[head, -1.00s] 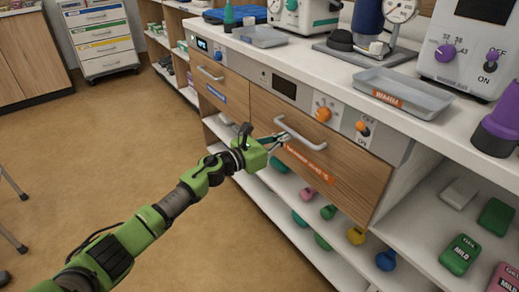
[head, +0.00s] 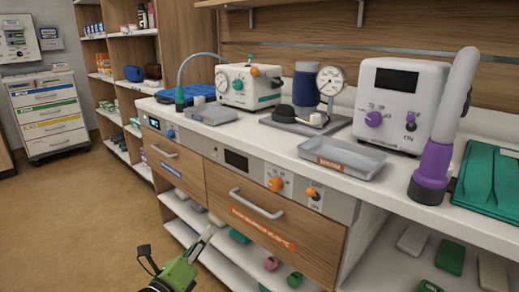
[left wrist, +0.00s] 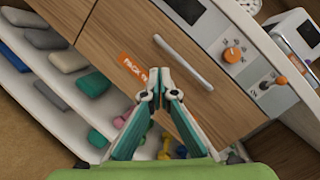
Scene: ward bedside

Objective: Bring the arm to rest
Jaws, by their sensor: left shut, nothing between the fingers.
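My left gripper (head: 206,236) shows at the bottom of the head view, low in front of the cabinet and clear of the drawer handle. It is shut and empty. In the left wrist view its fingertips (left wrist: 162,75) meet in front of the wooden drawer front (left wrist: 125,45), beside the drawer's metal handle (left wrist: 183,62). The same drawer handle (head: 256,204) is up and to the right of the gripper in the head view. The drawer looks closed. My right gripper is in neither view.
The counter (head: 405,187) holds a grey tray (head: 342,157), a white device with a purple knob (head: 398,105), a purple-and-white handpiece (head: 436,165) and a gauge (head: 330,80). Open shelves (head: 220,255) with coloured items lie below the drawers. Brown floor (head: 75,220) at left is free.

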